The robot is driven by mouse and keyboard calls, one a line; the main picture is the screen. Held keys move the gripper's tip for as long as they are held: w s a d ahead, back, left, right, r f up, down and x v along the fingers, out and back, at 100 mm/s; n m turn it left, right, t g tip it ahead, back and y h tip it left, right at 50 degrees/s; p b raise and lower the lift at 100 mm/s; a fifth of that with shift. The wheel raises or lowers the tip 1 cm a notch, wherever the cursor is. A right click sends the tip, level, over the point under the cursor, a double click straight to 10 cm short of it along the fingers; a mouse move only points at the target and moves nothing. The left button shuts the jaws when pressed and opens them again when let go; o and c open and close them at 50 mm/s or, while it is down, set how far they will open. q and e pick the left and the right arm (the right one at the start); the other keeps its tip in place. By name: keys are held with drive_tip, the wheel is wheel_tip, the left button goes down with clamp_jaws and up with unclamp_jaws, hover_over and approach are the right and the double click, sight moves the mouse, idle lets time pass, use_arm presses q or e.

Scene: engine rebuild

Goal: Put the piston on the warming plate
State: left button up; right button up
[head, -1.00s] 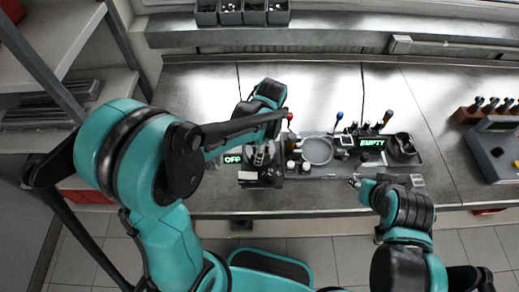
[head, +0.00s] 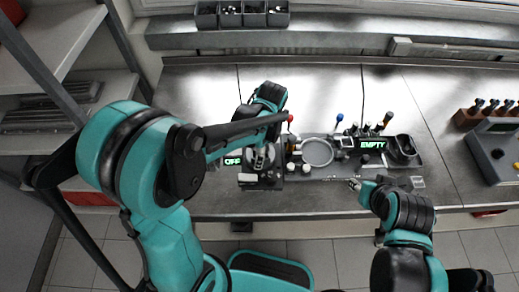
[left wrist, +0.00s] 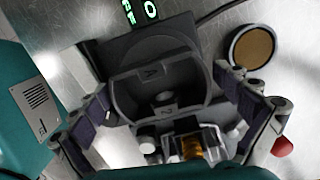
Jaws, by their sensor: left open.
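A dark square plate with a green display, taken as the warming plate, shows in the left wrist view (left wrist: 127,48). In the head view only its display (head: 233,161) is clear, partly covered by my arm. My left gripper (left wrist: 163,84) is open with one finger on each side of this part; contact is unclear. In the head view the left gripper (head: 262,155) is mostly hidden under its wrist. My right gripper (head: 355,184) is at the bench's front edge, its fingers too small to read.
A round dish (head: 318,152) is right of my left gripper, with several small tools and a display reading EMPTY (head: 372,144) beyond. A red knob (left wrist: 282,147) is close to my right-hand finger. The bench (head: 200,90) is clear at back left.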

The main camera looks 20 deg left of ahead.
use_arm(q)
wheel_tip(320, 180, up, 10)
drive_tip(key=d+p, duration=0.1)
drive_tip(key=p, duration=0.2)
drive_tip(key=s+a+r+n+t, duration=0.2)
drive_tip(key=s+n, duration=0.3)
drive_tip(key=n, duration=0.3)
drive_tip(key=s+a+r+n+t+h, duration=0.1)
drive_tip(key=s+a+n+t, duration=0.2)
drive_tip(key=s+n+t, duration=0.2)
drive_tip(key=n, duration=0.3)
drive_tip(key=shift+s+a+r, duration=0.2)
drive_tip(key=shift+a+r, duration=0.15)
drive_tip(key=shift+r, duration=0.05)
wheel_tip(320, 180, down, 6)
drive_tip(key=b, duration=0.6)
drive_tip(key=shift+a, duration=0.1)
